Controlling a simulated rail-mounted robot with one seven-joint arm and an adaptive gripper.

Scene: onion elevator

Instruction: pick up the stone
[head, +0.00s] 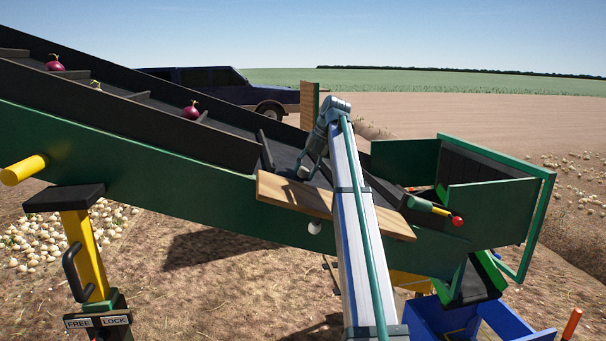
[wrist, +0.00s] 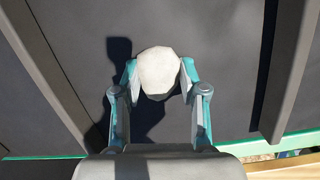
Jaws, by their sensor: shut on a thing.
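The stone (wrist: 159,72) is pale, rounded and faceted. In the wrist view it sits between the two fingertips of my gripper (wrist: 158,68), which is shut on it from left and right. Dark belt surface lies behind and below the stone; I cannot tell whether the stone still touches it. In the head view my gripper (head: 304,168) is low over the sloping conveyor belt (head: 236,126), just behind a wooden plank. A small pale patch between the fingers there is probably the stone, too small to be sure.
Red onions (head: 191,111) lie higher up the belt, between raised cleats. The wooden plank (head: 290,194) runs along the near side wall. A green hopper (head: 490,207) and a blue crate (head: 430,316) stand at the lower right. Cleats flank my gripper in the wrist view.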

